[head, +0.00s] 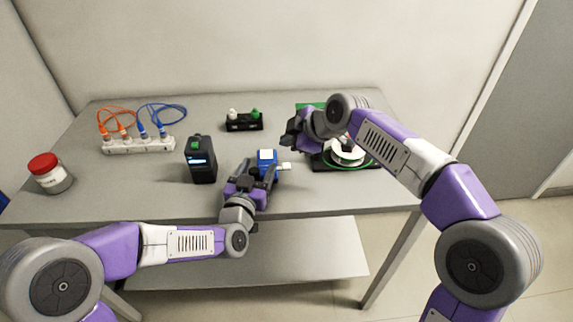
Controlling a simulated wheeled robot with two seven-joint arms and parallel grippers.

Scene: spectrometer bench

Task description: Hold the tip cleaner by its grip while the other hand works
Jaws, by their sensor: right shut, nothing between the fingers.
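A small blue device with a white top and a white end piece on its right, which looks like the tip cleaner (267,157), is near the front middle of the bench. My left gripper (259,168) is at its near side, with its fingers spread and reaching toward it. I cannot tell whether the fingers press on it, and its lower part is partly hidden by them. My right gripper (289,140) is shut and empty, above the bench behind and right of the blue device.
A white connector strip (138,146) with orange and blue cables, a red-lidded jar (49,174), a black holder (243,124) and a white spool (347,156) are on the grey bench (120,200). The front left is clear.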

